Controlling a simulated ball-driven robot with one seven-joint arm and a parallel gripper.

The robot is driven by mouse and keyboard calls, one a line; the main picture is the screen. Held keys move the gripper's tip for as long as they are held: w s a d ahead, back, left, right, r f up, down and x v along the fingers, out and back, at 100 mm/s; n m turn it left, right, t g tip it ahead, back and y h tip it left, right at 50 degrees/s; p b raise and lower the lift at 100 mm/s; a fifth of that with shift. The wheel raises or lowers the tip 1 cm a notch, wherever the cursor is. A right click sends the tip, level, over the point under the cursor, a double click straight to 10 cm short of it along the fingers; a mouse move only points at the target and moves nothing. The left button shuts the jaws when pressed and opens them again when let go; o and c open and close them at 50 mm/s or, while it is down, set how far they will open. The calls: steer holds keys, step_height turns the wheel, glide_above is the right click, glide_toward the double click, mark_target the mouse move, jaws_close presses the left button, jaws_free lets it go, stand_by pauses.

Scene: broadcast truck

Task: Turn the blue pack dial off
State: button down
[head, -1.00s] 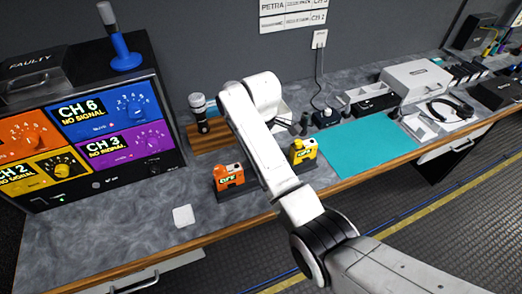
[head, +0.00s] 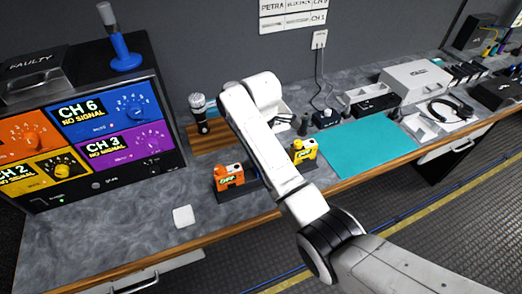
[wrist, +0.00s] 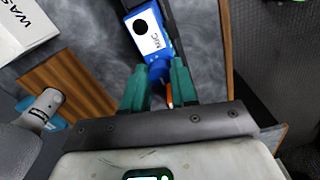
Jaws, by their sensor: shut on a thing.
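In the wrist view the blue pack (wrist: 149,34) has a white label with a black disc and the letters "MIC". My gripper (wrist: 158,80), with its teal fingers, is shut on the blue dial (wrist: 157,71) at the pack's near end. An orange strip shows just below, between the fingers. The dial's marks are hidden by the fingers, so its setting cannot be read. In the head view my arm hides the blue pack and my gripper.
An orange pack (head: 229,176) and a yellow pack (head: 303,151) stand on either side of my arm. A microphone (head: 198,107) stands on a wooden block behind. A teal mat (head: 368,145) lies clear to the right. A monitor rack (head: 98,182) stands at left.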

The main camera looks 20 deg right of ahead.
steer(key=c, duration=0.9)
jaws_free()
steer(key=shift+o, duration=0.2)
steer(key=shift+r, duration=0.1)
step_height(320, 180, up, 3)
steer(key=shift+f, duration=0.1)
steer(key=shift+w+r, duration=0.25)
steer(key=shift+r, duration=0.6)
steer(key=shift+s+r, duration=0.2)
steer(key=shift+r, duration=2.85)
